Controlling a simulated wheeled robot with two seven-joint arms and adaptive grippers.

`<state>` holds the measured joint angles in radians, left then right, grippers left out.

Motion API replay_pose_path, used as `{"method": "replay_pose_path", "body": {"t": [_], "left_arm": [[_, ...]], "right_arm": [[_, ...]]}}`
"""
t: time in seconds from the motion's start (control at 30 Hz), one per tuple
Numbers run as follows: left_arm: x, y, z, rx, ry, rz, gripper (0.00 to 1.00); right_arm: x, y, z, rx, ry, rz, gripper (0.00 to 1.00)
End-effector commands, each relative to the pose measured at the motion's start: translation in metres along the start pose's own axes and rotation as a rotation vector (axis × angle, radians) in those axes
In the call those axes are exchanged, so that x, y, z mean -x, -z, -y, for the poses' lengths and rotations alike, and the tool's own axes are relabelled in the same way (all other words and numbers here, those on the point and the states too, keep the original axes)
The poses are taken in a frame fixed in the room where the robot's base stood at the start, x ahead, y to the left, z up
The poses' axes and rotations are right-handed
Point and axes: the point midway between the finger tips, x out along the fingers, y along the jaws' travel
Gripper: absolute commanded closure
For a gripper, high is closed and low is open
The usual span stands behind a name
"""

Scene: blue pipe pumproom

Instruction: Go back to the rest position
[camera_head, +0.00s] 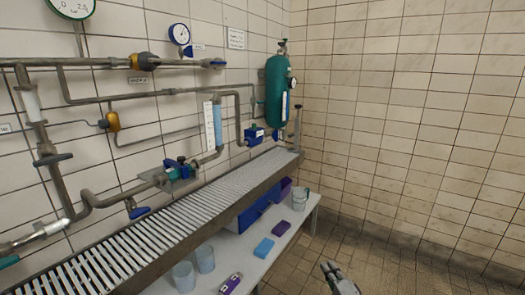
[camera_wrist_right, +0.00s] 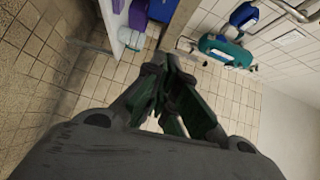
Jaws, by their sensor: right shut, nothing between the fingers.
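My right gripper (camera_head: 330,270) shows at the bottom of the head view, over the tiled floor in front of the low white bench. Its fingers are shut and empty. In the right wrist view the same gripper (camera_wrist_right: 168,65) has its fingertips together, with nothing between them. It is apart from the bench and everything on it. My left gripper is in neither view.
The white bench (camera_head: 258,241) holds two clear cups, a purple item, a light-blue block (camera_head: 264,249), a dark purple block (camera_head: 281,228), a blue bin and a clear bucket (camera_head: 300,199). Above are a slatted grate (camera_head: 160,232), wall pipes and a green tank (camera_head: 278,95). Floor at right is clear.

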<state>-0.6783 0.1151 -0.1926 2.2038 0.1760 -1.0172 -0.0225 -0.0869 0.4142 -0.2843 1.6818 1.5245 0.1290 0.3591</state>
Motion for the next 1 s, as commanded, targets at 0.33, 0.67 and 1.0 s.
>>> {"method": "replay_pose_path", "body": {"t": [0.33, 0.67, 1.0], "left_arm": [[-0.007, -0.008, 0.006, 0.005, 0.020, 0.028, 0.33], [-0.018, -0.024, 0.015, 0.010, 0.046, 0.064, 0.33], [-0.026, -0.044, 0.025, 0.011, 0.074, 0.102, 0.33]], "right_arm": [[0.009, 0.003, -0.019, 0.105, -0.074, 0.003, 1.00], [0.028, 0.005, -0.051, 0.252, -0.181, 0.025, 1.00], [0.056, 0.004, -0.086, 0.397, -0.299, 0.068, 1.00]]}}
